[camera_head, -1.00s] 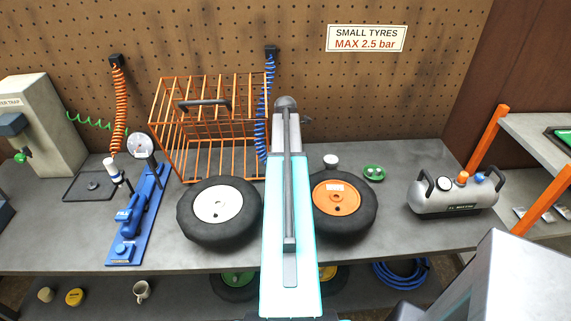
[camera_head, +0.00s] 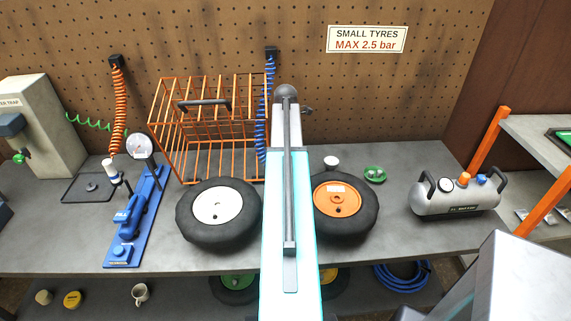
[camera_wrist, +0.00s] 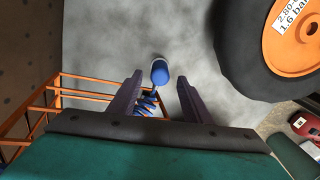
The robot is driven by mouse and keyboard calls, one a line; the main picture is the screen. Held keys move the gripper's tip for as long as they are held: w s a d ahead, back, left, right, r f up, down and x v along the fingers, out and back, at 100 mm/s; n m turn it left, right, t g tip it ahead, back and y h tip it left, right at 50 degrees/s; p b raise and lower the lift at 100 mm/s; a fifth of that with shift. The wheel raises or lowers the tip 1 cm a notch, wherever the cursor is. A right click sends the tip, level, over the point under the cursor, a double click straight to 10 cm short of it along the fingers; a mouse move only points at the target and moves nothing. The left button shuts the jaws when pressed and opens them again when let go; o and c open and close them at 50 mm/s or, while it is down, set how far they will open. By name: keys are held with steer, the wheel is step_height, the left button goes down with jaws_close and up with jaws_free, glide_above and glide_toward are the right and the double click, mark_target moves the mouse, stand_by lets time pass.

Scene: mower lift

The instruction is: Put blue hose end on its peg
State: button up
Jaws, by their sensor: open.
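The blue coiled hose (camera_head: 268,95) hangs from a dark bracket (camera_head: 271,51) on the pegboard, beside the orange cage; its lower part is hidden in the head view. In the wrist view the blue hose end (camera_wrist: 160,72) shows as a rounded blue piece with a pale band, with blue coils (camera_wrist: 147,104) below it. My gripper (camera_wrist: 159,80) is open, its two dark fingers on either side of the hose end in the picture; whether they touch it I cannot tell. A small dark metal piece (camera_head: 307,111) sticks out right of my arm; I cannot tell whether it is the peg.
An orange wire cage (camera_head: 205,130) stands left of my arm. A white-hub tyre (camera_head: 218,235) and an orange-hub tyre (camera_head: 352,228) flank it on the bench. A silver air tank (camera_head: 455,202) stands to the right. An orange coiled hose (camera_head: 120,100) hangs at left.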

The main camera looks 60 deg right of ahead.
step_height(320, 180, up, 8)
steer(key=b, duration=0.2)
stand_by(0.4)
steer(key=shift+s, duration=0.1)
stand_by(0.8)
